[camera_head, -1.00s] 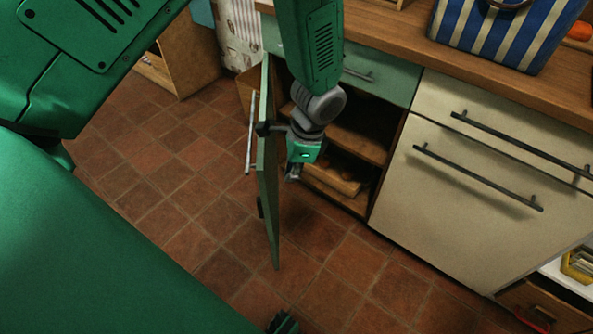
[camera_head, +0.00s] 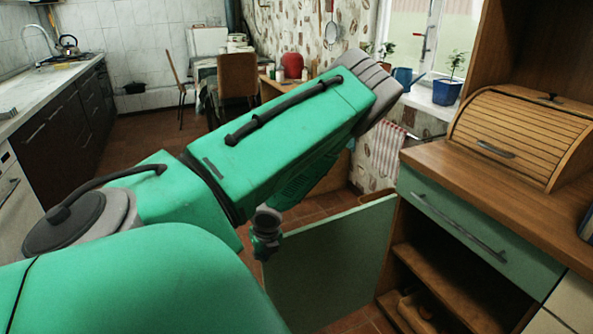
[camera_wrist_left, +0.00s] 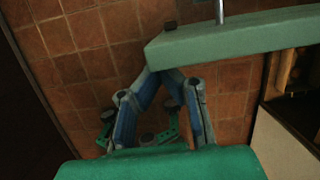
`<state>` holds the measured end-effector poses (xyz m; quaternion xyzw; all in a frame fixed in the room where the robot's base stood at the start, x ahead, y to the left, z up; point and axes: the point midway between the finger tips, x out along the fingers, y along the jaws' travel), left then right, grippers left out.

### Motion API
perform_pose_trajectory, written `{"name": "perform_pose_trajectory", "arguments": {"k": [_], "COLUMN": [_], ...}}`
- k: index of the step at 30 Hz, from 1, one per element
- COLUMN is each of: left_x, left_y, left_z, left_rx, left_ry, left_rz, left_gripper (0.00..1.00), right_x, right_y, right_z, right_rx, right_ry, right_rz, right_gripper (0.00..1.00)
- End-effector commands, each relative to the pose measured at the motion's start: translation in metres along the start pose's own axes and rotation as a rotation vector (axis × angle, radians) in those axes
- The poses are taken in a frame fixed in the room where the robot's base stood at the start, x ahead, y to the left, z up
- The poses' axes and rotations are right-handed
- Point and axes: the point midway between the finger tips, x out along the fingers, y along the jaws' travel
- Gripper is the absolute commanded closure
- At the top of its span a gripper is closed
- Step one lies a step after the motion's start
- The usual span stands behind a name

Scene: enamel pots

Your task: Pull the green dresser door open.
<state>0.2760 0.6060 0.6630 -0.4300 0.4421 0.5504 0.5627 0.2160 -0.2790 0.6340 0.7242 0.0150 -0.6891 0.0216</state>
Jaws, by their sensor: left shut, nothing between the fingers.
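The green dresser door (camera_head: 335,262) stands swung well out from the cabinet, its inner face toward me and the shelves open on its right. Its green edge shows in the left wrist view (camera_wrist_left: 240,36), with a metal handle (camera_wrist_left: 219,11) on the far side. My left gripper (camera_wrist_left: 160,76) is shut and empty. Its fingertips are at the door's edge, on the side away from the handle; I cannot tell if they touch. In the head view my left arm covers much of the middle and hides the fingers. My right gripper is out of view.
A green drawer (camera_head: 480,228) sits above the open shelves (camera_head: 440,285). A wooden bread box (camera_head: 525,130) stands on the worktop (camera_head: 470,185). A chair (camera_head: 238,78) and dark counters (camera_head: 65,125) are farther back. Tiled floor (camera_head: 150,130) is clear at the left.

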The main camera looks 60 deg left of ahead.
Motion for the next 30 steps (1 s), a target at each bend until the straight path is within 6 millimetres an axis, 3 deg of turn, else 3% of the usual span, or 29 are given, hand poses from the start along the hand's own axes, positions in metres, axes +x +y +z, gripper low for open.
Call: {"name": "perform_pose_trajectory", "arguments": {"k": [1,3,12,19,30], "left_x": [0.001,0.006,0.021,0.028,0.028], "left_y": [0.002,0.002,-0.004,-0.006,-0.007], "left_z": [0.019,0.039,0.096,0.113,0.115], "left_rx": [0.026,0.067,0.186,0.221,0.226], "left_ry": [-0.002,-0.002,-0.003,-0.001,-0.001], "left_rz": [-0.007,-0.018,-0.048,-0.056,-0.057], "left_gripper": [1.00,1.00,1.00,1.00,1.00], "right_x": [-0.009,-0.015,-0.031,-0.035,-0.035], "right_y": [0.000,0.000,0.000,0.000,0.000], "right_z": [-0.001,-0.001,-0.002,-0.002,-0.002], "right_rx": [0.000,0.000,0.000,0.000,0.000], "right_ry": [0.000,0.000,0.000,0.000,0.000], "right_rz": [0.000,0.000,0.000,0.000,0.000], "right_gripper": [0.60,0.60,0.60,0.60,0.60]}}
